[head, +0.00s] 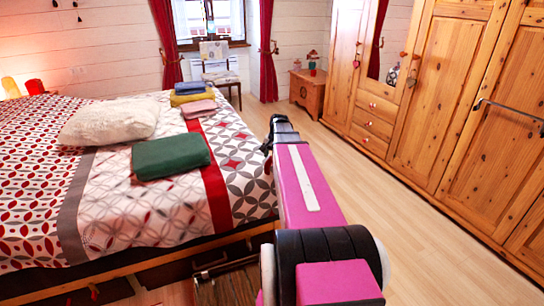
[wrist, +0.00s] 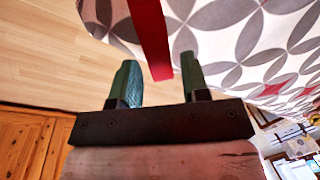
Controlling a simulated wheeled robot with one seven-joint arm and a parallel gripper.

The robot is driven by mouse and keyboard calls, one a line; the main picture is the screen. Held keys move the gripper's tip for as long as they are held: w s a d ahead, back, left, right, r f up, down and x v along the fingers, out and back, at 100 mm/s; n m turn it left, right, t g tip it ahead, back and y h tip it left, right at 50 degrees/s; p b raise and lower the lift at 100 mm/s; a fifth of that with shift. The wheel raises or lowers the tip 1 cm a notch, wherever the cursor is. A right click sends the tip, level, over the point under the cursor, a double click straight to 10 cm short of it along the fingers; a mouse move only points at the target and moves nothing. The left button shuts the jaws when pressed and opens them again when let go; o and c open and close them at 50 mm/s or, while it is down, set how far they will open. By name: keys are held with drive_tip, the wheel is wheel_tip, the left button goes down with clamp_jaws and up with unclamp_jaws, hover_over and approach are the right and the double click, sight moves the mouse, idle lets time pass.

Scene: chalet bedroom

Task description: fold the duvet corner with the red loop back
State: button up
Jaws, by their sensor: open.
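The patterned duvet (head: 175,215) lies on the bed, white with grey and red circles and a red band. In the wrist view its edge (wrist: 225,50) fills the upper right. The red loop (wrist: 152,40) is a flat red strip that reaches down from the top of the wrist view. Its lower end lies between the two fingers of my gripper (wrist: 159,64), which are apart. I cannot tell whether either finger touches it. In the head view my gripper (head: 281,126) is beside the duvet's right edge, and the loop is hidden there.
A green folded cloth (head: 170,156), a white pillow (head: 110,121) and several folded textiles (head: 193,95) lie on the bed. Wooden wardrobes (head: 445,95) line the right side. The wood floor (head: 400,215) between is clear. A chair stands near the window.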

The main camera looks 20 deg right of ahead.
clamp_jaws()
